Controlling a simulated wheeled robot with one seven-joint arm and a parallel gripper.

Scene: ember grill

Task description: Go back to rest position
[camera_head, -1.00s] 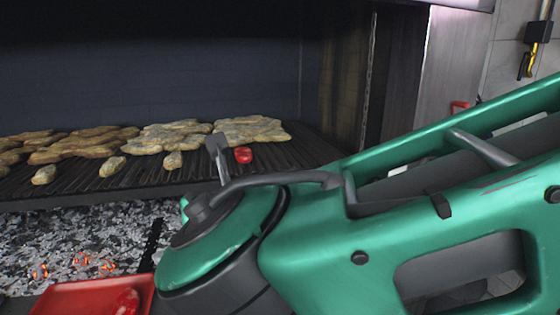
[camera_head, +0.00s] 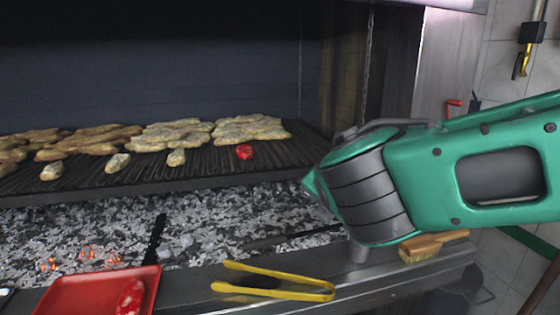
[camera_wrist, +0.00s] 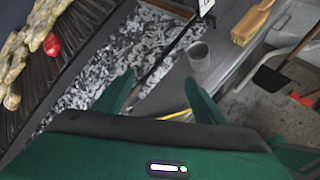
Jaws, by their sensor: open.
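My arm comes in from the right in the head view. My gripper shows in the wrist view (camera_wrist: 160,95), with its two green fingers spread apart and nothing between them. It is above the front of the grill, over the ash bed and the metal front ledge. In the head view my wrist hides most of the gripper.
Pieces of meat (camera_head: 170,135) and a red pepper (camera_head: 244,152) lie on the grate (camera_head: 200,174). Embers (camera_head: 90,255) glow below. On the ledge (camera_head: 385,275) are a red tray (camera_head: 80,292), yellow tongs (camera_head: 285,293), a brush (camera_head: 420,254) and a grey cup (camera_wrist: 199,58).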

